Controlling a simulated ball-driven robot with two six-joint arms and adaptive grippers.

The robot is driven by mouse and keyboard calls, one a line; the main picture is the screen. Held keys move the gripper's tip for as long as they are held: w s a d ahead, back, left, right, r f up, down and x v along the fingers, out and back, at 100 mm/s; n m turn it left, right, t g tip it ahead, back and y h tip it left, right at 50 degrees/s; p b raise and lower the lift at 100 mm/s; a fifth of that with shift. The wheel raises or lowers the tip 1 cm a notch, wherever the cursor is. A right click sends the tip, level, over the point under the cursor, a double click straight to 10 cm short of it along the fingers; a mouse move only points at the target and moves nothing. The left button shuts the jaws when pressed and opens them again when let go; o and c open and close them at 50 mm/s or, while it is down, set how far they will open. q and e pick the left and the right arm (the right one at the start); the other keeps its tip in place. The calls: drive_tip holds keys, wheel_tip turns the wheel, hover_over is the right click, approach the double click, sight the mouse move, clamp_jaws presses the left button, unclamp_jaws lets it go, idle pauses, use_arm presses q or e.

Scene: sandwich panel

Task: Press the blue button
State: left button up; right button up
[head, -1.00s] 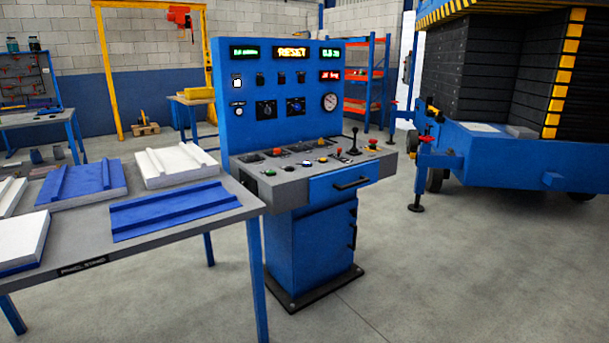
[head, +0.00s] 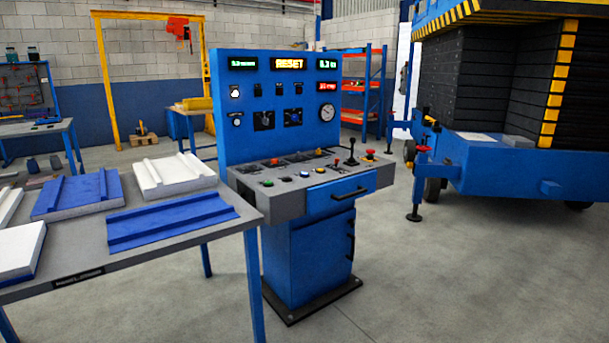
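The blue control console (head: 275,85) stands upright ahead of me, with a sloped grey desk (head: 290,205) at its front. A small blue button (head: 303,174) sits in the front row of the desk, between an orange button (head: 285,178) and a pale one (head: 320,170). A dark green button (head: 267,183) is at the row's left end, and a red-topped control (head: 336,162) is farther right. A round blue knob (head: 294,117) is on the upright panel. Neither of my grippers is in view, and nothing covers the blue button.
A grey work table (head: 190,243) with blue and white panels reaches close to the console's left side. A large blue machine (head: 490,165) with black stacked sides stands at the right. The concrete floor (head: 430,280) in front and to the right of the console is clear.

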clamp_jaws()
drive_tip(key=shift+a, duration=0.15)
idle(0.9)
